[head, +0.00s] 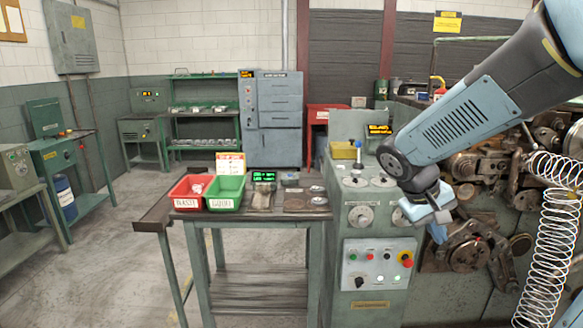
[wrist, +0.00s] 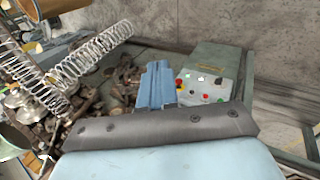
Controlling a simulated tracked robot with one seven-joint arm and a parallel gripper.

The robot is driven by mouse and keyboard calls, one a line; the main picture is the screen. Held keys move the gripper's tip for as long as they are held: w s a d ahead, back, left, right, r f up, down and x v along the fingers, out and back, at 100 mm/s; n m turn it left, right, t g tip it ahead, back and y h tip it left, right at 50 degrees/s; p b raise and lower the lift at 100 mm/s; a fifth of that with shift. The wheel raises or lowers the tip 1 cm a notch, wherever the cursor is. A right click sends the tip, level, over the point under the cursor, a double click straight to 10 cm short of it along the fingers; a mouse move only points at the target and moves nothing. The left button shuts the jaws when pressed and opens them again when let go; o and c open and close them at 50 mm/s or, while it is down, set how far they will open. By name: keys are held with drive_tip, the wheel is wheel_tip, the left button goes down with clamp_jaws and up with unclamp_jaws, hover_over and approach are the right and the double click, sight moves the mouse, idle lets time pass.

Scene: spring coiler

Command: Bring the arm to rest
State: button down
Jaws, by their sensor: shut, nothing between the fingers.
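My arm reaches in from the upper right of the head view and bends down in front of the coiler machine (head: 480,165). My gripper (head: 438,233) points downward beside the machine's grey control cabinet (head: 345,215). In the wrist view my gripper (wrist: 157,70) shows as blue fingers closed together, with nothing between them. The cabinet's button panel (wrist: 203,88) shows to the right of the fingers. The space around the fingertips looks free, but I cannot tell the exact gap to the machine.
A large wire spring (head: 552,230) hangs at the right, near my arm; it also shows in the wrist view (wrist: 90,58). A side table (head: 262,222) holds a red bin (head: 190,203) and a green bin (head: 224,203). The floor at the left is open.

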drive_tip(key=s+a+r+m+t+y, duration=0.1)
drive_tip(key=s+a+r+t+y, duration=0.3)
drive_tip(key=s, duration=0.6)
drive_tip(key=a+r+y, duration=0.2)
drive_tip(key=a+r, duration=0.1)
drive_tip(key=r, duration=0.1)
drive_tip(key=shift+t, duration=0.4)
drive_tip(key=shift+w+d, duration=0.1)
